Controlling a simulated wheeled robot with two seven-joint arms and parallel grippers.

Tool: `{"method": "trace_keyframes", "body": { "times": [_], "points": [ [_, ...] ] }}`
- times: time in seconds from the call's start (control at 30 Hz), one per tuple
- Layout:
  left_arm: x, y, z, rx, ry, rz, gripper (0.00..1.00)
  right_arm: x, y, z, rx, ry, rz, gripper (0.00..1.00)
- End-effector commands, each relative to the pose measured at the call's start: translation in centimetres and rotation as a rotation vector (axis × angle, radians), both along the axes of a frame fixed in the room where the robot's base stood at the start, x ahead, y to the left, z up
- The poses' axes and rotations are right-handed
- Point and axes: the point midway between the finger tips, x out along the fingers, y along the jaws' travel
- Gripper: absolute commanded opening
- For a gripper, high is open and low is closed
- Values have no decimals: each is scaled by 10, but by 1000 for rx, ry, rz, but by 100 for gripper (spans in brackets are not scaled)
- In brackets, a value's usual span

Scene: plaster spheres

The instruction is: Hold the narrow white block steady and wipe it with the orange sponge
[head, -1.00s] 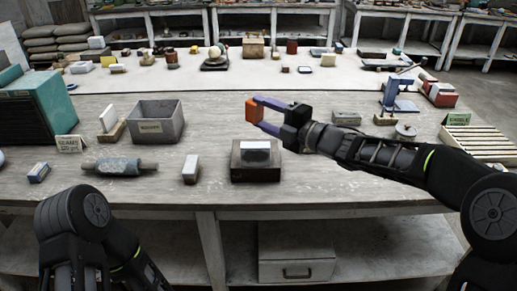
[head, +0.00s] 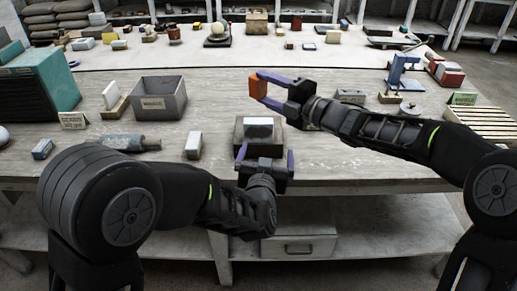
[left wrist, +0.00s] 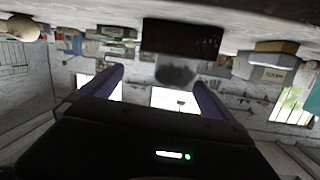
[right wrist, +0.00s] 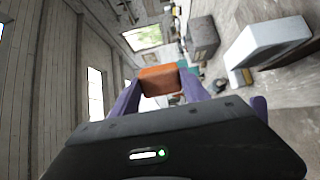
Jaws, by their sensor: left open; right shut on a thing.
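A white block (head: 258,127) sits on a dark brown stand (head: 242,146) near the table's front edge. In the right wrist view the white block (right wrist: 268,45) is large at upper right. My left gripper (head: 265,158) is open and empty just in front of the stand, its fingers pointing towards it. In the left wrist view the dark stand (left wrist: 182,38) is upside down, ahead between the fingers. My right gripper (head: 259,87) is shut on the orange sponge (head: 255,85) and holds it in the air beyond the block. The sponge (right wrist: 159,79) also shows between the right wrist view's fingers.
Another white block (head: 193,144) stands left of the stand, with a grey roller (head: 122,142) further left. A grey bin (head: 160,99) is behind them. A slatted rack (head: 482,124) lies at right. The tabletop between the bin and the stand is clear.

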Motion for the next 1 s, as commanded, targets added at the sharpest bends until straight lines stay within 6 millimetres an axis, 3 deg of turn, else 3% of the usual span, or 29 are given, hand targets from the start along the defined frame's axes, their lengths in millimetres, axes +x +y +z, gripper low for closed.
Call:
{"method": "trace_keyframes", "body": {
  "times": [0.2,0.67,0.87,1.0],
  "points": [
    [14,20,4,-90,-14,124,100,0,0,0,0,0,0,16],
    [20,22,3,-94,-13,130,100,0,0,0,0,0,0,16],
    [41,22,0,-93,-13,130,100,0,0,0,0,0,0,16],
    [65,22,-4,-93,-13,131,100,0,0,0,0,0,0,16]
  ]
}}
